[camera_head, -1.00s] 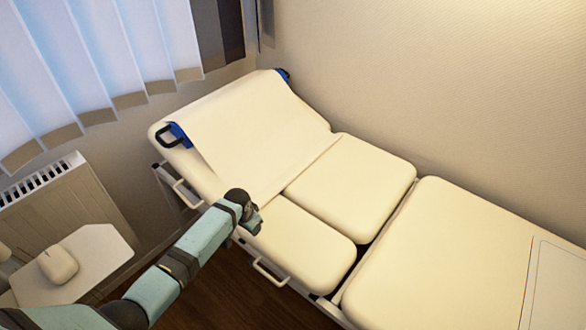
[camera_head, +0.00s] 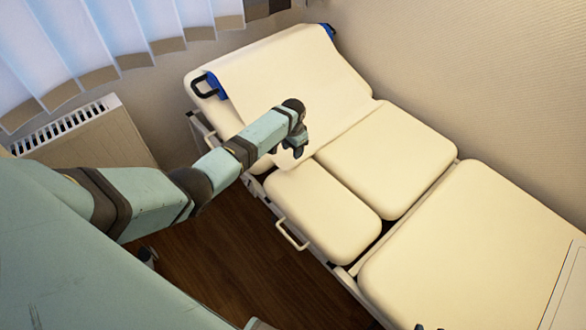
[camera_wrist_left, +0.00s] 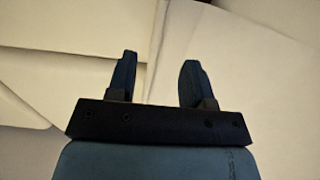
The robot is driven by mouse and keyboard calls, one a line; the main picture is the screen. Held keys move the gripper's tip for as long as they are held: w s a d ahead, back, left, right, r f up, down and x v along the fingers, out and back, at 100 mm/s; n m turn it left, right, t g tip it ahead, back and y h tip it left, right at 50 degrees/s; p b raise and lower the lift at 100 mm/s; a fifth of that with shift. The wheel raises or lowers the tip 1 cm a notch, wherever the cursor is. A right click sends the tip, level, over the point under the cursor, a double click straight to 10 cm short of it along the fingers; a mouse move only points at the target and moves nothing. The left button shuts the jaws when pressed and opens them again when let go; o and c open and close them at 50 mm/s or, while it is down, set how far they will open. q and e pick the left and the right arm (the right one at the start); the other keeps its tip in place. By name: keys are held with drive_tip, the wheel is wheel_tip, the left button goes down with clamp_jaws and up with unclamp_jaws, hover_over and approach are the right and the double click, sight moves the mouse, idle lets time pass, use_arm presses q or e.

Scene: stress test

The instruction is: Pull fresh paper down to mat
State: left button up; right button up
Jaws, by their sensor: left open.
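A sheet of cream paper (camera_head: 285,75) lies over the raised head section of an examination couch, hanging from a roll with blue ends (camera_head: 214,85) at the top. Its lower edge lies near the foot of that section, partly hidden behind my left gripper. My left gripper (camera_head: 291,150) is over the lower left part of the paper, pointing down. In the left wrist view its two fingers (camera_wrist_left: 158,80) stand apart with nothing between them, above pale surfaces. I cannot tell whether they touch the paper. The mat (camera_head: 555,285) appears as a thin outlined rectangle at the right edge.
The couch has split middle cushions (camera_head: 385,160) and a long foot cushion (camera_head: 480,260). A metal side handle (camera_head: 292,234) sticks out at the near side. A radiator (camera_head: 75,130) stands at the left under blinds. Dark wooden floor (camera_head: 220,245) is open before the couch.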

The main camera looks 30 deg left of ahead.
sight(293, 163)
use_arm(q)
wheel_tip(293, 163, down, 7)
drive_tip(key=b, duration=0.6)
drive_tip(key=shift+f+b, duration=0.35)
drive_tip(key=shift+f, duration=0.15)
drive_tip(key=shift+c, duration=0.5)
clamp_jaws()
